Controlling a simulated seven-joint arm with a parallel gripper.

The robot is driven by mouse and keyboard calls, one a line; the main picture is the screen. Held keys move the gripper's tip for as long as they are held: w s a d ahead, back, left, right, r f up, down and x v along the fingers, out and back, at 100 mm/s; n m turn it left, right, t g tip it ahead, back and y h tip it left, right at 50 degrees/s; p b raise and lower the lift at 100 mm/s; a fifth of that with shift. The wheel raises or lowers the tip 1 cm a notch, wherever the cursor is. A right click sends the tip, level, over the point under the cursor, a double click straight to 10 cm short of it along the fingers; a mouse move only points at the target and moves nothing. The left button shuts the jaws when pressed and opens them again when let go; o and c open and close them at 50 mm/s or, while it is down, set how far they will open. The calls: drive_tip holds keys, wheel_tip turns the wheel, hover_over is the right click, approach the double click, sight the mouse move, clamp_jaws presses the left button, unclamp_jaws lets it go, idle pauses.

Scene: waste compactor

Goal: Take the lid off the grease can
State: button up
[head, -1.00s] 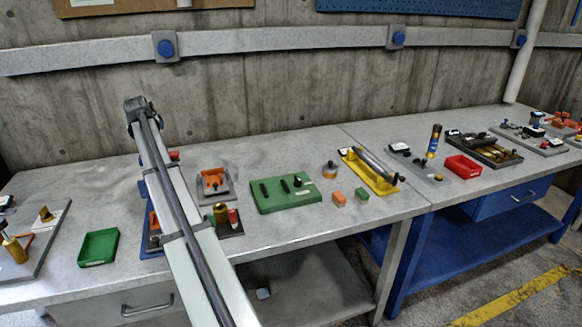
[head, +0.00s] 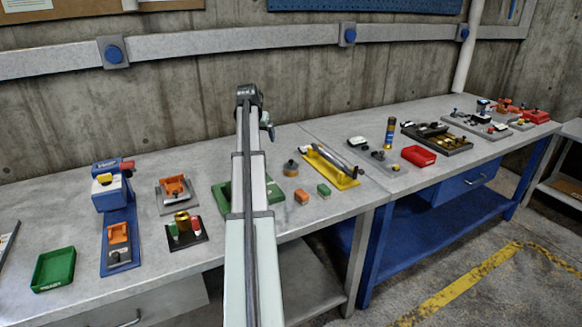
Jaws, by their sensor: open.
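A small round tin with a dark knob on top (head: 290,168) stands upright on the bench, just right of my arm; it looks like the grease can with its lid on, but it is too small to be sure. A brass-coloured cylinder (head: 182,220) stands on a dark plate further left. My arm rises through the middle of the picture and bends at its top. A dark part of it hangs at the right of the bend, above and left of the tin. My gripper's fingers are hidden behind the arm.
A green board (head: 222,197) is partly behind my arm. An orange block (head: 301,196), a green block (head: 324,190) and a yellow holder (head: 334,170) lie near the tin. A blue press (head: 108,195) and green tray (head: 53,269) stand left. A red tray (head: 419,156) lies right.

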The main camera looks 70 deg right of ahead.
drive_tip(key=m, duration=0.2)
approach(290, 162)
wheel_tip(290, 162, up, 4)
drive_tip(key=w, duration=0.1)
drive_tip(key=g+y, duration=0.1)
drive_tip(key=x, duration=1.3)
drive_tip(key=shift+a+f, duration=0.15)
drive_tip(key=shift+f, duration=0.1)
drive_tip(key=shift+c, duration=0.3)
drive_tip(key=c, duration=1)
